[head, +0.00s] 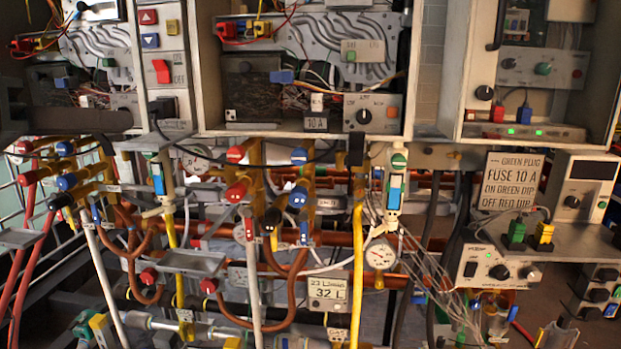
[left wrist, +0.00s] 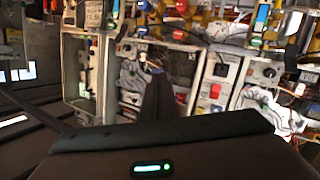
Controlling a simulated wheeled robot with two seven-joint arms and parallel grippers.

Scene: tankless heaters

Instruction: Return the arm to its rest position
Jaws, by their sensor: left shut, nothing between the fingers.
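My left gripper (head: 122,119) comes in from the left edge of the head view as a dark shape. It is in front of the lower part of the left heater cabinet, left of the panel with buttons. In the left wrist view my left gripper (left wrist: 158,88) shows its dark fingers together, with nothing held between them. The wide dark gripper body with a small lit strip fills the bottom of that view. The heater cabinets stand beyond the fingers. I cannot tell whether the fingers touch anything. My right gripper is in neither view.
An open heater cabinet (head: 424,62) hangs at the centre, beside a button panel (head: 163,71). Below are dense pipes, valves, a pressure gauge (head: 380,256) and a yellow pipe (head: 358,262). A sign (head: 513,183) and control boxes crowd the right. Little free room shows around the pipes.

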